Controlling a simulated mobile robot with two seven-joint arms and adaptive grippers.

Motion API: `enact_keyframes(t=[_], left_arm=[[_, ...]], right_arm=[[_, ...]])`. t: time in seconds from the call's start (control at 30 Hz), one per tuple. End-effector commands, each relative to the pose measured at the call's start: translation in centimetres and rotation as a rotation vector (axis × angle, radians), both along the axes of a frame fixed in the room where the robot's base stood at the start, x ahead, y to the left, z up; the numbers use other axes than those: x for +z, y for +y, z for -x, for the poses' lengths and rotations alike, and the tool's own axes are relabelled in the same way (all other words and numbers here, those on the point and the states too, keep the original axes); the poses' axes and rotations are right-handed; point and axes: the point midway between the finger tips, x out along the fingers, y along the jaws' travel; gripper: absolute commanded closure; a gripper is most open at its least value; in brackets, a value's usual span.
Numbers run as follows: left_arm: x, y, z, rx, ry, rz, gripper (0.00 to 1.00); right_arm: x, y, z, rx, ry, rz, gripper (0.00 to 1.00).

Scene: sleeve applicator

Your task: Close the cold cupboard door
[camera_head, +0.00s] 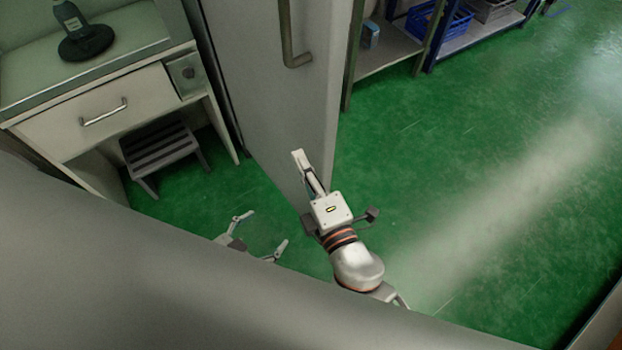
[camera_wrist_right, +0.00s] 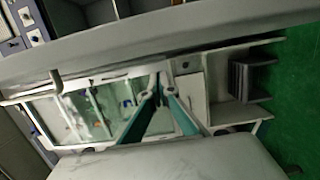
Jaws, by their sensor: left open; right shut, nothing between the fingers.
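The cold cupboard door (camera_head: 275,110) is a tall pale grey panel with a vertical bar handle (camera_head: 287,35), standing out over the green floor in the head view, apparently open. My right gripper (camera_head: 299,158) is shut and empty, its fingertips in front of the door's lower part near its free edge. I cannot tell whether they touch it. Its fingers also show in the right wrist view (camera_wrist_right: 158,92), tips close together. My left gripper (camera_head: 261,232) is open and empty, lower and to the left, over the floor. The cupboard's inside is not visible in the head view.
A desk with a drawer (camera_head: 75,120) stands at the left, a dark device (camera_head: 82,38) on it and a step stool (camera_head: 162,150) beneath. Shelving (camera_head: 385,50) with a blue crate (camera_head: 437,18) stands behind the door. The green floor at right is clear.

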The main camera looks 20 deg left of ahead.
Motion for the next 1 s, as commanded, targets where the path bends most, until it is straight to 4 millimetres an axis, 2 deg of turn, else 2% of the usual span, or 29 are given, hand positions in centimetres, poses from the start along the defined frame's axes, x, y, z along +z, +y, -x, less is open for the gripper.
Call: enact_keyframes(t=[0.03, 0.2, 0.77, 1.0], left_arm=[[0.4, 0.0, -0.2, 0.002, -0.006, 0.002, 0.28], [0.7, 0.0, -0.5, 0.004, -0.013, 0.002, 0.28], [0.7, 0.1, -0.5, 0.003, -0.012, 0.003, 0.28], [0.5, 0.1, -0.5, 0.002, -0.011, 0.002, 0.28]], right_arm=[[0.1, -0.8, -0.9, -0.001, -0.005, 0.005, 1.00], [0.0, -1.9, -2.4, -0.001, -0.002, 0.002, 1.00], [-0.1, -2.5, -3.2, 0.000, 0.001, 0.001, 1.00], [-0.1, -3.8, -4.7, 0.029, -0.003, 0.005, 1.00]])
